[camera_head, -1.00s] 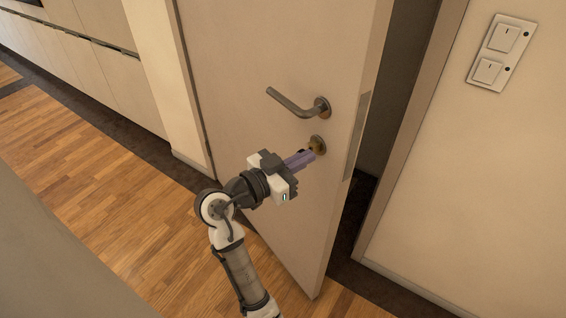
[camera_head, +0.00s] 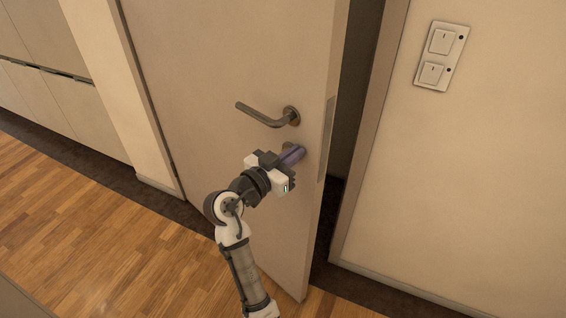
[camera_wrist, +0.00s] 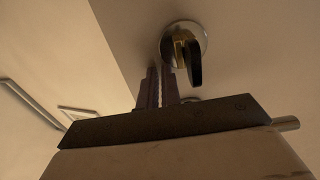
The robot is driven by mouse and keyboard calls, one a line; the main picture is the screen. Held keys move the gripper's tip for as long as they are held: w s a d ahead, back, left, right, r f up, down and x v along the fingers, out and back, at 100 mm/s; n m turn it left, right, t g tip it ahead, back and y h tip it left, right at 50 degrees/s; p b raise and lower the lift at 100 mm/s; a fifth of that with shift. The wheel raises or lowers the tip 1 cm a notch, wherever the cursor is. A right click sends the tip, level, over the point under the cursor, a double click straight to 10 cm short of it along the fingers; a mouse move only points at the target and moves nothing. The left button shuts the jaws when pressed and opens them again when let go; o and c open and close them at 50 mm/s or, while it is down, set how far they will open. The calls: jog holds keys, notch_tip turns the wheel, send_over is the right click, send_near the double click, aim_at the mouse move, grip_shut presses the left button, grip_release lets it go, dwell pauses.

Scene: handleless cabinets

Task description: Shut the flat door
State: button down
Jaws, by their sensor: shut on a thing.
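The flat door (camera_head: 225,65) is a plain beige panel standing partly open, with a dark gap between its edge and the frame on the right. It carries a grey lever handle (camera_head: 265,115) with a round lock knob (camera_wrist: 183,45) below it. My gripper (camera_head: 298,153) is at the lock, below the lever, its purple-grey fingers overlapping the lock plate in the head view. In the wrist view the narrow fingers (camera_wrist: 163,82) are close together by the knob's brass and dark turn piece. They are shut on the knob, though the exact contact is partly hidden.
The door frame (camera_head: 368,135) and a wall with light switches (camera_head: 440,55) stand to the right. Handleless cabinets (camera_head: 60,95) line the left. The wooden floor (camera_head: 85,225) is clear on the left, with a dark strip along the walls.

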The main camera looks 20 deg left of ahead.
jog(key=w+d+n+y, duration=0.1)
jog(key=w+d+y, duration=0.1)
jog(key=w, duration=1.1)
jog(key=w+d+n+t+y, duration=0.1)
jog(key=w+d+n+y, duration=0.1)
jog(key=w, duration=1.1)
jog(key=shift+w+d+r+y, duration=0.25)
jog(key=shift+d+r+y, duration=0.15)
jog(key=shift+d+y, duration=0.5)
jog(key=shift+d+h, duration=0.2)
jog(key=shift+h, duration=0.1)
